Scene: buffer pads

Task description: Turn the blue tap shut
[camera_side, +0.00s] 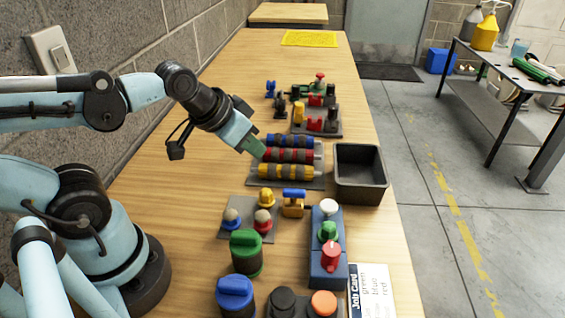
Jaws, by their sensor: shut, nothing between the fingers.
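The blue tap (294,194) has a blue handle on a yellow body. It stands near the middle of the bench, in front of the striped rollers and left of the black bin. Its handle looks roughly crosswise in the picture; I cannot tell from this whether the tap is open. My gripper (259,151) is shut and empty. It points down and to the right, by the left ends of the rollers, behind and to the left of the tap. I cannot tell whether its tips touch a roller.
Blue, red and yellow striped rollers (286,171) lie on a rack. A black bin (361,174) stands right of them. A plate of knobs (247,218) and a blue switch box (328,262) flank the tap. Green (246,253) and blue-capped (235,296) containers stand in front.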

